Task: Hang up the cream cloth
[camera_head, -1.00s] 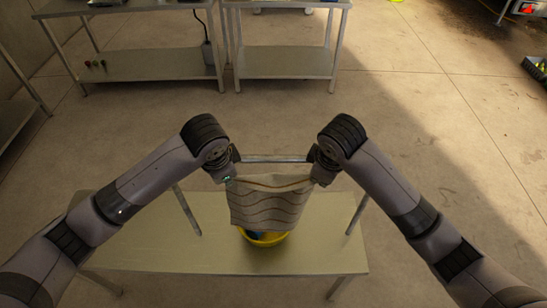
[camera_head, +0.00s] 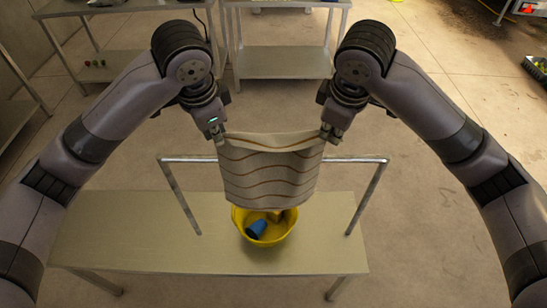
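The cream cloth (camera_head: 268,172) with wavy brown stripes hangs spread between my two grippers. My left gripper (camera_head: 219,138) is shut on its upper left corner. My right gripper (camera_head: 327,136) is shut on its upper right corner. A metal rail (camera_head: 190,159) on two slanted posts stands on the table; the cloth hides the middle of the rail. The cloth appears in front of the rail, with its top edge above the bar in the picture. Whether it touches the rail I cannot tell.
The metal table (camera_head: 130,225) carries a yellow bowl (camera_head: 284,235) below the cloth, with a blue cup (camera_head: 256,229) and something yellow inside. The table is bare on both sides of the bowl. Metal shelves (camera_head: 285,62) stand at the back.

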